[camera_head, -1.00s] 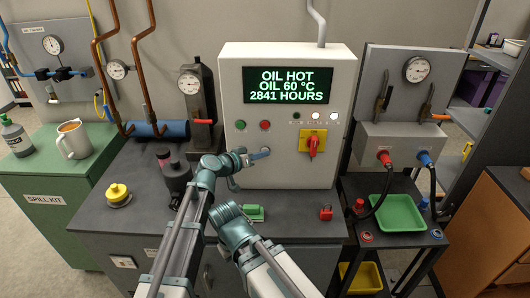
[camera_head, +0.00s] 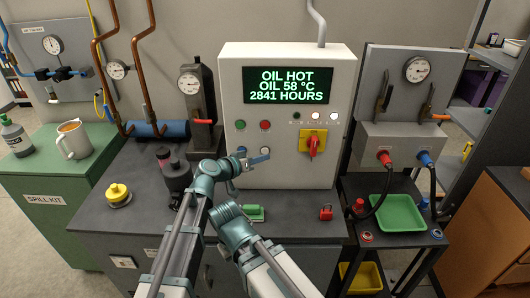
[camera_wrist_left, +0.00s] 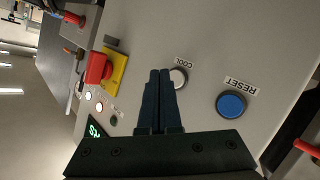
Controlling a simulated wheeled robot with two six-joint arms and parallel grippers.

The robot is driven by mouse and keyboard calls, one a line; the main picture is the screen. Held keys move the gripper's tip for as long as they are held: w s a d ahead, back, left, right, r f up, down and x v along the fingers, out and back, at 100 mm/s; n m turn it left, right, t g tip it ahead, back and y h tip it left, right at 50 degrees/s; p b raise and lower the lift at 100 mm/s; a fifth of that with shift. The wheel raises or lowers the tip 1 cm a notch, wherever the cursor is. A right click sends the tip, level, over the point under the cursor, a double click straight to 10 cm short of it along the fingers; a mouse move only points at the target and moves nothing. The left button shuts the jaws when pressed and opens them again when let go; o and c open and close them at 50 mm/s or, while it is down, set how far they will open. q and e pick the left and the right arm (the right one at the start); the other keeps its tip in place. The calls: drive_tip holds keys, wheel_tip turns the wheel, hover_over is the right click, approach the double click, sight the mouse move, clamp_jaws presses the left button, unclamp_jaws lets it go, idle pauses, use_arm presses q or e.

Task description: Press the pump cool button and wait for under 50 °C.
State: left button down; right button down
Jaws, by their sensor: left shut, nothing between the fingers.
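The white control box (camera_head: 229,85) has a screen (camera_head: 291,86) reading OIL HOT, OIL 58 °C, 2841 HOURS. The white COOL button (camera_wrist_left: 178,78) sits just beyond my left gripper's tips in the left wrist view, beside the blue RESET button (camera_wrist_left: 231,104). In the head view the COOL button (camera_head: 265,149) shows just above the fingertips. My left gripper (camera_head: 266,158) is shut and empty in front of the panel's lower buttons; whether it touches the panel is not clear. My right gripper is not in view.
A red rotary switch on a yellow plate (camera_head: 312,142) sits right of the buttons. Green (camera_head: 239,125) and red (camera_head: 265,125) buttons are above. A black bottle-like item (camera_head: 177,176) and a red padlock (camera_head: 326,213) stand on the bench.

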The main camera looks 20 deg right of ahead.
use_arm(q)
drive_tip(key=s, duration=0.2)
drive_tip(key=s+a, duration=0.1)
drive_tip(key=s, duration=0.1)
drive_tip(key=shift+s+a, duration=0.1)
drive_tip(key=shift+s, duration=0.15)
idle(0.4)
drive_tip(key=s+a+f+n+g+y, duration=0.2)
drive_tip(key=s+a+f+y, duration=0.25)
drive_tip(key=a, duration=0.65)
drive_tip(key=s+a+f+n+g+y, duration=0.2)
drive_tip(key=s+a+f+y, duration=0.3)
drive_tip(key=a, duration=0.7)
drive_tip(key=s+a+f+n+g+y, duration=0.25)
drive_tip(key=s+a+f, duration=0.4)
drive_tip(key=a, duration=0.45)
drive_tip(key=s+d+m+g+y, duration=0.1)
drive_tip(key=s+d+m, duration=0.3)
drive_tip(key=d, duration=0.6)
drive_tip(key=shift+s+r+y, duration=0.35)
drive_tip(key=shift+s+y, duration=0.15)
drive_tip(key=shift+s, duration=0.65)
drive_tip(key=shift+d, duration=0.1)
idle(1.3)
